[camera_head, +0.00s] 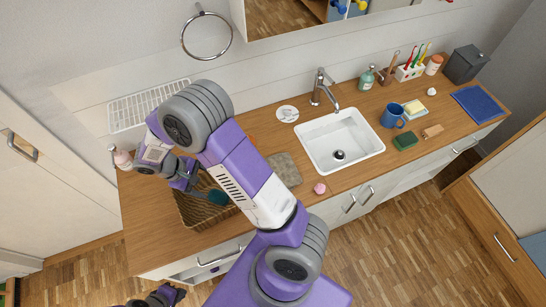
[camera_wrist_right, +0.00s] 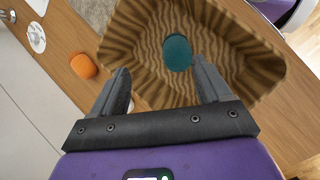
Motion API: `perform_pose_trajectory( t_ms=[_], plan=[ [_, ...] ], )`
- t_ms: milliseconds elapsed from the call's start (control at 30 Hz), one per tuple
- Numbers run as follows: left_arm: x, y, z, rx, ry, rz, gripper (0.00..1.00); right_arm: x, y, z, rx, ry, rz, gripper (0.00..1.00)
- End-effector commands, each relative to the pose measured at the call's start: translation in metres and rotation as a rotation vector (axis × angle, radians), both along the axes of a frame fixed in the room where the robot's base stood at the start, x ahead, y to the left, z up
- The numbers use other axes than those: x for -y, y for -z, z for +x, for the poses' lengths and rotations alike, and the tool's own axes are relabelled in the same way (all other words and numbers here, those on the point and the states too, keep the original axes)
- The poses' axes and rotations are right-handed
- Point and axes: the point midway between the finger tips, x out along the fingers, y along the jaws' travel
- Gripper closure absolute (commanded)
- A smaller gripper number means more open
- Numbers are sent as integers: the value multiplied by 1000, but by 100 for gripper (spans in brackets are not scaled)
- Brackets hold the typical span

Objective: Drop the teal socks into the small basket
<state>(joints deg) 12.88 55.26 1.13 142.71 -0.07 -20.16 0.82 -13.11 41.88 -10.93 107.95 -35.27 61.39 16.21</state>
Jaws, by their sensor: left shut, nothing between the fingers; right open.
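The teal socks (camera_head: 218,196) are a small rounded bundle. In the right wrist view the bundle (camera_wrist_right: 178,53) shows within the opening of the brown woven basket (camera_wrist_right: 125,45). I cannot tell whether it rests on the bottom. The basket (camera_head: 190,212) stands on the left part of the counter, partly hidden by my right arm in the head view. My right gripper (camera_head: 194,183) is over the basket, open and empty, its fingertips (camera_wrist_right: 160,75) apart from the socks. My left gripper (camera_head: 168,296) is shut and empty, low at the bottom edge, away from the counter.
A white sink (camera_head: 318,158) is right of the basket, with a grey mat (camera_head: 286,168) between them. A pink ball (camera_head: 319,188) lies at the front edge. A pink bottle (camera_head: 122,158) stands at the left. A blue mug (camera_head: 393,115) and green sponge (camera_head: 405,141) stand farther right.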

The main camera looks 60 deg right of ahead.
Motion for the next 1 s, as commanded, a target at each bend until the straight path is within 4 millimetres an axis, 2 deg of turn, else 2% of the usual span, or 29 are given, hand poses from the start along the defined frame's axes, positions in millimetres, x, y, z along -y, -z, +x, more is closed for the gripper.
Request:
perform_pose_trajectory(
  t_ms=[233, 500, 633, 1000],
  plan=[
    [0, 0, 0, 0, 0, 0, 100, -4, -9, 4, 3, -1, 0, 23],
    [0, 0, 0, 0, 0, 0, 100, -20, -49, 19, 5, -1, 2, 23],
    [0, 0, 0, 0, 0, 0, 100, -25, -62, 23, 3, -1, 1, 23],
    [0, 0, 0, 0, 0, 0, 100, -27, -67, 24, 0, 0, 0, 23]
  ],
)
